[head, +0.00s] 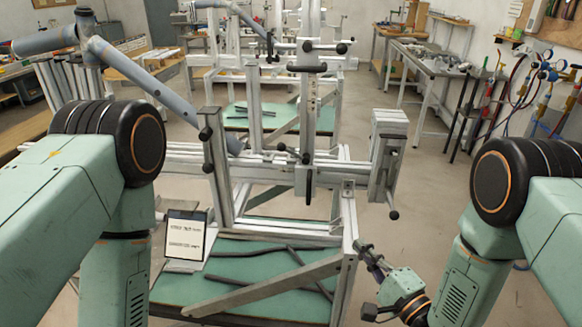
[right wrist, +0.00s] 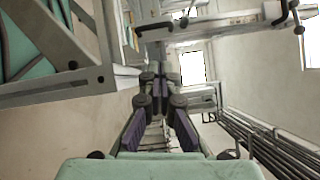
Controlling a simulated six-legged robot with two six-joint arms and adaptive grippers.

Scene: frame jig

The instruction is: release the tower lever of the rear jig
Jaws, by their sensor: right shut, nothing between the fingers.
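Two pale metal frame jigs stand one behind the other in the head view. The rear jig (head: 232,75) is partly hidden by the near jig (head: 270,157). Upright towers overlap in the middle, and a black-knobbed lever (head: 326,47) shows high up there; I cannot tell for sure which jig it belongs to. My right gripper (head: 363,249) is low, right of the near jig's front corner post, apart from the levers. In the right wrist view its fingers (right wrist: 160,72) are shut and empty. My left gripper is out of view.
A green shelf (head: 225,262) with dark tubes lies in the near jig's base. A small sign (head: 186,240) stands at its left. A blue-grey jointed arm (head: 140,75) reaches across the back left. Open floor (head: 445,190) lies to the right, before a side table (head: 440,62).

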